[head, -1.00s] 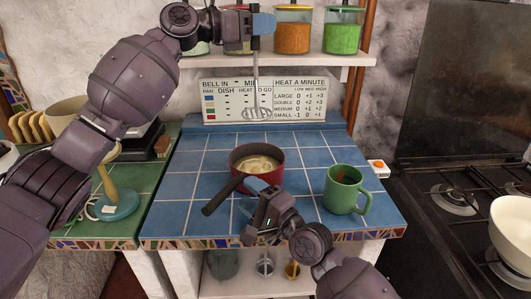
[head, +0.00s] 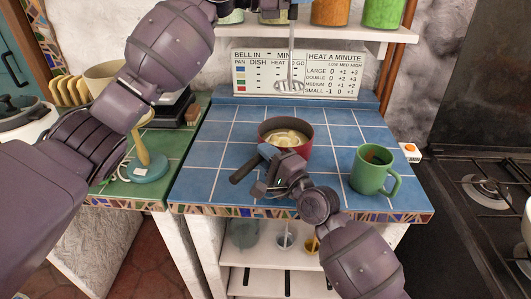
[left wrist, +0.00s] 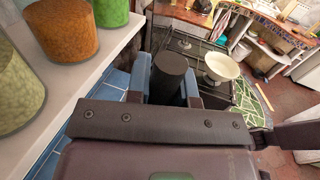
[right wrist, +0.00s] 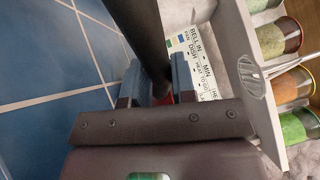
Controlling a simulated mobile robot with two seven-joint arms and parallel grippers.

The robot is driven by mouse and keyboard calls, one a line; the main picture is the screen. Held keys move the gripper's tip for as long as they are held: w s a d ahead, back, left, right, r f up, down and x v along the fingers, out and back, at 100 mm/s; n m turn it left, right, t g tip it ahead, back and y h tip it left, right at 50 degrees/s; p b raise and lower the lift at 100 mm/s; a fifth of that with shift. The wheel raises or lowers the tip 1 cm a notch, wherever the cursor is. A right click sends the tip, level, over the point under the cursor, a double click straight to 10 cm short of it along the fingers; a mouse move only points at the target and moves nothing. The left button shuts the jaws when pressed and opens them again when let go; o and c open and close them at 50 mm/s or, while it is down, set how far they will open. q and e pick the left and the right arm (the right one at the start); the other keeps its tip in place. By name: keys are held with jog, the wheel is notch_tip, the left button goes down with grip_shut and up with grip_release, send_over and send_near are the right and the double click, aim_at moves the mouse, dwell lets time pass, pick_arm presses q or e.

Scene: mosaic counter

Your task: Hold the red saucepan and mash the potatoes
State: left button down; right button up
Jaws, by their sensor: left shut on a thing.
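The red saucepan (head: 303,145) stands on the blue tiled counter with pale potatoes (head: 286,137) inside. Its black handle (head: 243,171) points toward the front left. My right gripper (head: 268,165) is at this handle. In the right wrist view the dark handle (right wrist: 150,50) lies between the fingers of my right gripper (right wrist: 158,82), but whether they press on it is unclear. The masher (head: 289,86) hangs upright in the air above and behind the saucepan. In the left wrist view my left gripper (left wrist: 165,88) is shut on the masher's dark handle (left wrist: 170,70).
A green mug (head: 370,172) stands right of the saucepan. The stove (head: 480,190) is at right. The green counter at left holds a lamp-like stand (head: 147,167).

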aim_at(291, 27)
dwell(0.4)
pick_arm(q)
notch_tip(291, 27, down, 7)
jog(key=shift+r, duration=0.15)
dwell(0.5)
jog(key=shift+a, duration=0.1)
jog(key=shift+s, duration=0.15)
jog(key=shift+s, duration=0.45)
